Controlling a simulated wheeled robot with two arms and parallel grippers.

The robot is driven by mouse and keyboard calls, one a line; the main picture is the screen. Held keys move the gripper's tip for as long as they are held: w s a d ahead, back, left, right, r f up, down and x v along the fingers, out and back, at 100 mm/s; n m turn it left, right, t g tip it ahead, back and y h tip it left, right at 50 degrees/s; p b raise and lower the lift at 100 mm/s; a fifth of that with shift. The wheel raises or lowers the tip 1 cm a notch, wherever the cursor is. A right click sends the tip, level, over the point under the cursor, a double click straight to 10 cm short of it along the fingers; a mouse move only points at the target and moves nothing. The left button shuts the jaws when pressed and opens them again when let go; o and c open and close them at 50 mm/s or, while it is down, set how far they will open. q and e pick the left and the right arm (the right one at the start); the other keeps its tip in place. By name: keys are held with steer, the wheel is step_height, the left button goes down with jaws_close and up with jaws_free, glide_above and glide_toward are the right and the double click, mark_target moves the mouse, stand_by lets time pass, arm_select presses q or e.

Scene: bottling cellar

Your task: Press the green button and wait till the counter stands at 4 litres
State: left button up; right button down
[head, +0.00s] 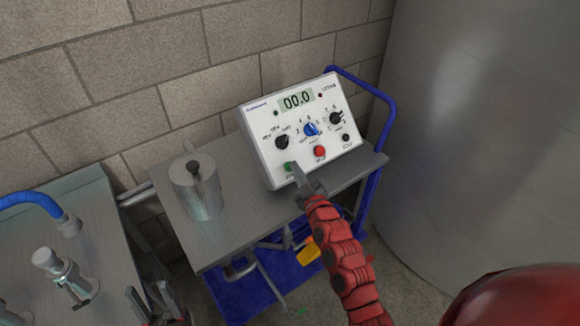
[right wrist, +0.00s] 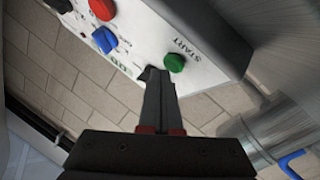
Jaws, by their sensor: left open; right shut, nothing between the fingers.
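The white control box (head: 348,101) stands on a grey metal cart, tilted in the head view. Its counter display (head: 296,100) reads 00.0. The green button (head: 288,167) is at its lower left; the right wrist view shows this green button (right wrist: 174,63) beside the label START. My right gripper (head: 297,170) is shut and empty, its tips close beside the green button. In the right wrist view the fingertips (right wrist: 153,74) appear just left of the button; I cannot tell whether they touch the box. My left gripper (head: 153,299) is open and empty at the bottom left.
A red button (head: 320,152), a blue knob (head: 310,129) and black knobs are on the box panel. A steel canister (head: 196,187) stands on the cart top (head: 235,225). A large steel tank (head: 480,130) is at the right. A bench with a tap (head: 62,272) is at the left.

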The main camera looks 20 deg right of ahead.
steer(key=shift+w+a+f+b, duration=0.15)
steer(key=shift+w+f+b, duration=0.2)
steer(key=shift+b, duration=0.15)
stand_by(0.4)
stand_by(0.4)
steer(key=shift+s+d+r+p, duration=0.25)
steer(key=shift+s+r+p, duration=0.15)
steer(key=shift+s+r, duration=0.2)
steer(key=s+r+p, duration=0.1)
steer(key=s+d+r+p, duration=0.1)
steer(key=s+r, duration=0.1)
steer(key=shift+s+d+r, duration=0.15)
steer(key=shift+s, duration=0.15)
stand_by(0.9)
